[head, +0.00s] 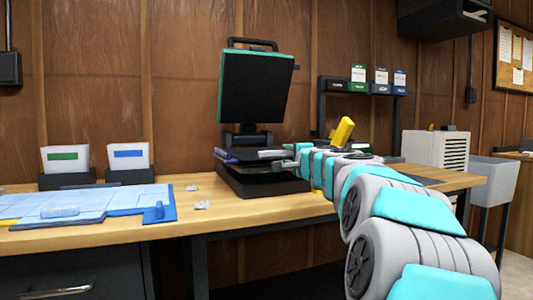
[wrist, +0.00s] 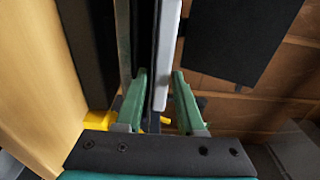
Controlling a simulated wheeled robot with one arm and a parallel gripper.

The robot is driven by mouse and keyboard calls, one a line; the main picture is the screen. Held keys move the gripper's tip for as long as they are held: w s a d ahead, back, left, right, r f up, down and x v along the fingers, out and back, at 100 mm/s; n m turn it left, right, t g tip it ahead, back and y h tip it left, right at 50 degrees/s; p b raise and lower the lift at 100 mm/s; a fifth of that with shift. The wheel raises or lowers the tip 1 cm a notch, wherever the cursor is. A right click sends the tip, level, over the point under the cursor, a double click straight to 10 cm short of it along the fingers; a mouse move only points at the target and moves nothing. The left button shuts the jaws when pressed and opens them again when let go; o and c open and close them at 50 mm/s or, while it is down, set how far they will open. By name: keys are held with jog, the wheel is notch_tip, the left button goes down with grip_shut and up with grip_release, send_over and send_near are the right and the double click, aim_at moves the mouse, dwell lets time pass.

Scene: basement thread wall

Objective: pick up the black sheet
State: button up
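My gripper (wrist: 160,76) is open, its two green fingers apart, in the wrist view. A thin white edge (wrist: 168,50) and a dark strip beside it run between the fingers, seen edge-on. The dark strip may be the black sheet, but I cannot tell for sure. No grip on either shows. In the head view my gripper (head: 292,164) is at the right side of the press (head: 262,184), level with its flat plates, under the raised black top (head: 254,88). The fingertips are too small there to judge contact.
The wooden bench (head: 180,222) bears a blue mat (head: 95,205) at left and two white card holders behind it. A dark flat piece (head: 428,181) lies at right, partly behind my arm. A yellow object (head: 342,130) stands above my wrist. A grey bin (head: 492,181) stands far right.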

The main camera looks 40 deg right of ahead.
jog(key=shift+x, duration=1.9)
jog(key=shift+a, duration=0.1)
jog(key=shift+c, duration=0.4)
grip_shut()
